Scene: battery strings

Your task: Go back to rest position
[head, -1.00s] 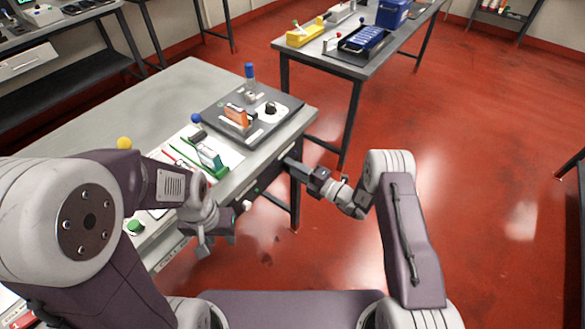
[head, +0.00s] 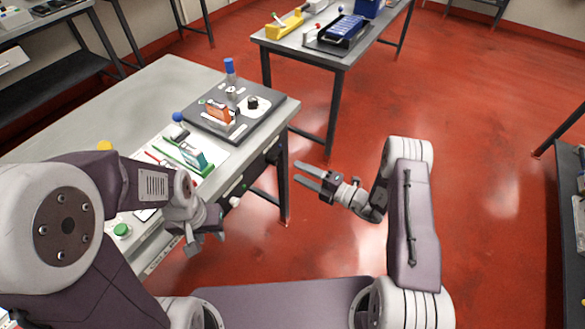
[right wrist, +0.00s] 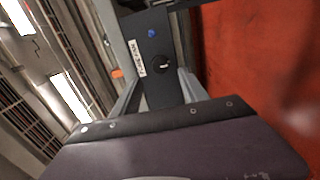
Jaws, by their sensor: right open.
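My right gripper (head: 303,175) is open and empty over the red floor, to the right of the near table's front edge. Its spread fingers (right wrist: 160,90) show in the right wrist view with nothing between them; a dark panel with a round knob (right wrist: 162,64) and a white label lies beyond. My left gripper (head: 205,242) hangs low in front of the near table, pointing down. Its fingers look apart, with nothing seen between them. My left arm hides part of the near table.
The near grey table (head: 160,82) carries a dark board (head: 239,128) with an orange part (head: 217,112) and a blue-topped post (head: 230,70). A dark bench edges in at right. Red floor between is clear.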

